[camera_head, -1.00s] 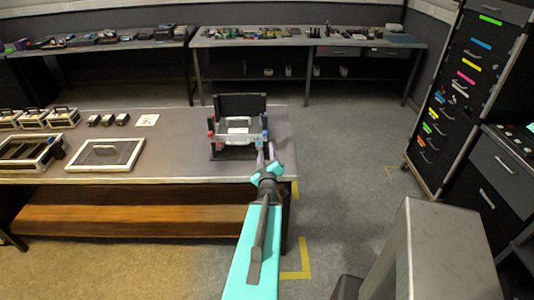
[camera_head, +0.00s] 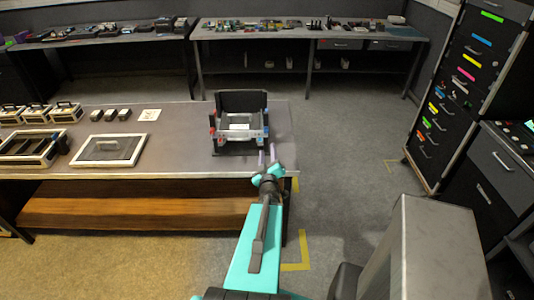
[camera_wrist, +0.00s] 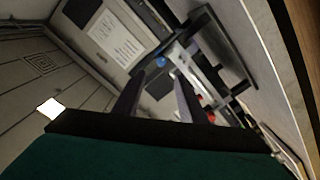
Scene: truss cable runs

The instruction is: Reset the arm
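My arm reaches forward from the bottom of the head view, its teal link pointing at the table's right end. My gripper (camera_head: 266,157) is just in front of the black fixture (camera_head: 240,102) on the table, near its right front corner. In the wrist view my gripper (camera_wrist: 160,76) shows two dark fingers standing apart, with nothing between them. The fixture, with its red and blue knobs, shows tilted beyond the fingers. Whether the fingers touch the fixture cannot be told from the head view, but they appear apart from it.
The grey table (camera_head: 190,150) holds a framed panel (camera_head: 108,149), an open frame box (camera_head: 30,148) and small cases at left. A back bench (camera_head: 310,40) carries many small parts. A drawer cabinet (camera_head: 455,95) stands at right. Open floor (camera_head: 345,160) lies right of the table.

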